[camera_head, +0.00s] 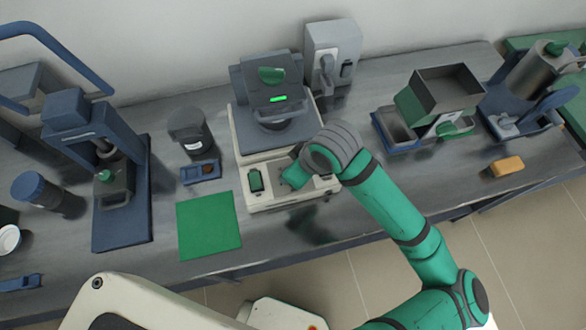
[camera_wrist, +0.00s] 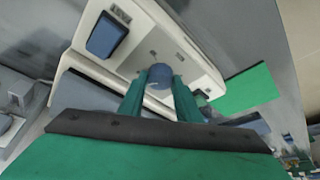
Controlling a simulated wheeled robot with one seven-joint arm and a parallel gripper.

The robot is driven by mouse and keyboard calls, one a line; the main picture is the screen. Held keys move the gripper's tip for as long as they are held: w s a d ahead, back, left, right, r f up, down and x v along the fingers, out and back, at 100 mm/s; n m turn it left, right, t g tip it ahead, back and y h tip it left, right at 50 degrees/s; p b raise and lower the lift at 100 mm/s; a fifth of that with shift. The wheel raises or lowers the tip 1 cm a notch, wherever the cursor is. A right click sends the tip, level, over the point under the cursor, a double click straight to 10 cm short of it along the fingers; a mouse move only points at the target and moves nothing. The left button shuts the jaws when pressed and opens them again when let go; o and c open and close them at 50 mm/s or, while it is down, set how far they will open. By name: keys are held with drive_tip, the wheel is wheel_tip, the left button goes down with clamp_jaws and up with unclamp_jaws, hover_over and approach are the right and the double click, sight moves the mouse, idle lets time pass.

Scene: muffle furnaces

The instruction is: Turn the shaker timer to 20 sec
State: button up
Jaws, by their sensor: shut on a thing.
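The shaker (camera_head: 252,202) is a cream-based machine with a grey upper part and a small lit green display (camera_head: 278,99), in the middle of the bench. Its cream front panel (camera_wrist: 150,42) fills the upper part of the wrist view. A round blue-grey timer knob (camera_wrist: 160,72) stands on that panel. My gripper (camera_wrist: 160,80) has its two green fingers on either side of the knob and is shut on it. In the head view my gripper (camera_head: 291,179) is over the front panel, and my wrist hides the panel's right part. The knob's marks and pointer are not readable.
A green rocker-like part (camera_head: 256,180) is left of my gripper on the panel. A blue rectangular part (camera_wrist: 107,35) shows in the wrist view. A green mat (camera_head: 208,226) lies left of the shaker. A grey device (camera_head: 333,50) stands behind; an open-topped green box (camera_head: 438,92) stands right.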

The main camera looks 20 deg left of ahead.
drive_tip(key=shift+m, duration=0.4)
drive_tip(key=o, duration=1.1)
drive_tip(key=shift+c, duration=0.2)
drive_tip(key=shift+r, duration=0.1)
drive_tip(key=v, duration=1)
drive_tip(key=shift+s+r, duration=0.25)
drive_tip(key=shift+r, duration=0.05)
drive_tip(key=shift+d, duration=0.1)
